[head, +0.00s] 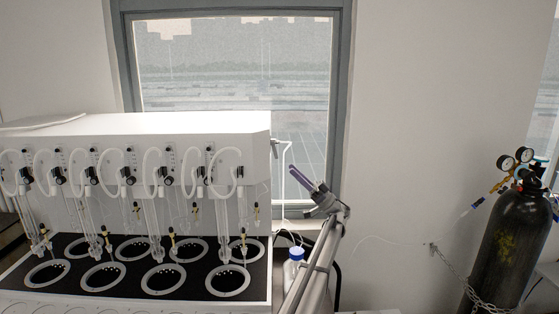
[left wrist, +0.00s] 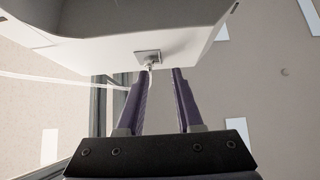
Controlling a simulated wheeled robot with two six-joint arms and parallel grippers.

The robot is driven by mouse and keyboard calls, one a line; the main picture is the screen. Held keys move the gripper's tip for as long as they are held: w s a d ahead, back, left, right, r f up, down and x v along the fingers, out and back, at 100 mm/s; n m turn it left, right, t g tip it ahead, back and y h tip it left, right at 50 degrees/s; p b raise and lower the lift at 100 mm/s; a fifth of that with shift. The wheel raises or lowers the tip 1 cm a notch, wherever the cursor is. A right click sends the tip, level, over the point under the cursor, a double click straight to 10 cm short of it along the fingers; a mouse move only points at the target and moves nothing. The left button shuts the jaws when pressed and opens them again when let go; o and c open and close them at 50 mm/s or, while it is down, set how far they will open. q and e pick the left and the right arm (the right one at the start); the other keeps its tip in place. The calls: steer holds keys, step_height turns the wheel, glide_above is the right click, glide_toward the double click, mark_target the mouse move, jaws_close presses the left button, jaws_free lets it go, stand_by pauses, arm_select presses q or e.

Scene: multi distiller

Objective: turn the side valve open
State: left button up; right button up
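The side valve is a small metal fitting (left wrist: 150,66) below a square plate on the distiller's white side, seen in the left wrist view. In the head view a small fitting (head: 275,142) sticks out of the right side of the white distiller (head: 200,125). My left gripper (head: 303,177) has purple fingers and is right of and below that fitting. In the left wrist view my left gripper (left wrist: 163,71) is open, with nothing held between its fingers. The valve is just beyond the left fingertip; whether they touch cannot be told. My right gripper is not in view.
A white tube (head: 287,160) hangs from the distiller's right side. A bottle with a blue cap (head: 295,267) stands beside the distiller, close to my arm. A dark gas cylinder (head: 512,245) with gauges is chained at the far right.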

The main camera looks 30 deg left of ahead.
mark_target(275, 150)
arm_select(q)
steer(key=p+x, duration=0.5)
steer(key=x, duration=0.2)
steer(key=shift+a+r+p, duration=0.25)
steer(key=shift+r+p, duration=0.05)
steer(key=shift+s, duration=0.1)
jaws_close()
stand_by(1.2)
